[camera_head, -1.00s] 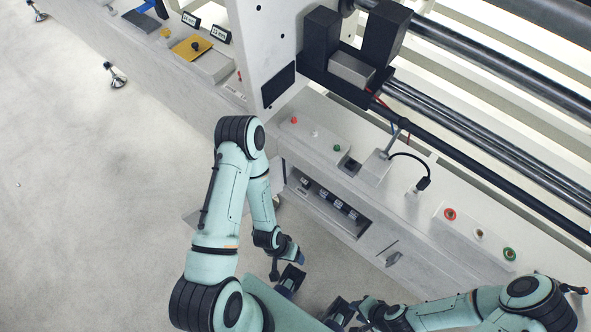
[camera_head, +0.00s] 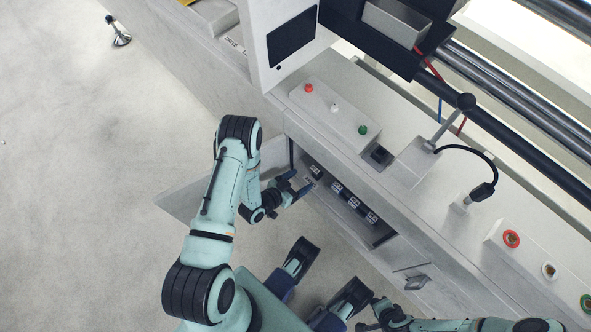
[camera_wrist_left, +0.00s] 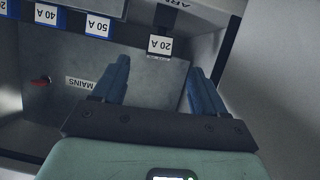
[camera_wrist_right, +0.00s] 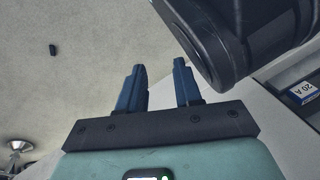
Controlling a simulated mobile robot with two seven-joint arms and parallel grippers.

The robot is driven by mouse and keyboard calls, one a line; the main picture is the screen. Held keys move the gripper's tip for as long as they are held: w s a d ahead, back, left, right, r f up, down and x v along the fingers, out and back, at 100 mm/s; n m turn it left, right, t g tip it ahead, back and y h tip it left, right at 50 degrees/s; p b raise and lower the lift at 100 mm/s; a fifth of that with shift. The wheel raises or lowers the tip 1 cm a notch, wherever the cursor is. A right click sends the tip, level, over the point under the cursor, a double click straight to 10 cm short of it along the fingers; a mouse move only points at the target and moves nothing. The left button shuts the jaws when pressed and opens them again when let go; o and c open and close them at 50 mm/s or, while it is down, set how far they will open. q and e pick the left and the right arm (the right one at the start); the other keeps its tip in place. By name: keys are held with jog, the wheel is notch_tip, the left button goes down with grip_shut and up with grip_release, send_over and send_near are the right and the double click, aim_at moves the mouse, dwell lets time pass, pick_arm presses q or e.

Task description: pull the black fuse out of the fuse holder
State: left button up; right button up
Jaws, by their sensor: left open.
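The fuse compartment (camera_head: 378,238) is an opening in the front of the machine, with several small labelled holders in a row. In the left wrist view, a 20 A label (camera_wrist_left: 160,45) sits on a dark holder, with a dark block (camera_wrist_left: 165,17) just above it that may be the black fuse. My left gripper (camera_head: 295,186) is open and empty at the compartment's left end. Its fingers (camera_wrist_left: 158,85) point toward the 20 A holder, apart from it. My right gripper (camera_wrist_right: 158,88) is open and empty, low and away from the compartment.
An open door panel (camera_head: 185,200) hangs left of the compartment. A MAINS label (camera_wrist_left: 80,84) and red switch (camera_wrist_left: 41,81) are inside. Holders labelled 50 A (camera_wrist_left: 98,25) and 40 A (camera_wrist_left: 46,14) stand beside the 20 A one. A small black object (camera_wrist_right: 52,50) lies on the floor.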

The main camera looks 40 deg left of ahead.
aim_at(316, 171)
pick_arm(q)
jog(key=b+x, duration=0.3)
jog(key=x, duration=0.6)
jog(key=shift+w+d+f, duration=0.1)
jog(key=shift+w+f, duration=0.1)
jog(key=shift+x, duration=0.8)
jog(key=shift+r, duration=0.1)
pick_arm(e)
jog(key=s+f+g, duration=0.2)
jog(key=s+f, duration=0.2)
jog(key=s, duration=0.3)
jog(key=shift+s+d+f+m+g, duration=0.25)
jog(key=shift+d+f+m+g, duration=0.1)
jog(key=shift+d+g, duration=0.1)
pick_arm(q)
jog(key=c, duration=1.1)
jog(key=shift+c, duration=0.2)
jog(key=shift+r, duration=0.2)
pick_arm(e)
jog(key=shift+r, duration=0.15)
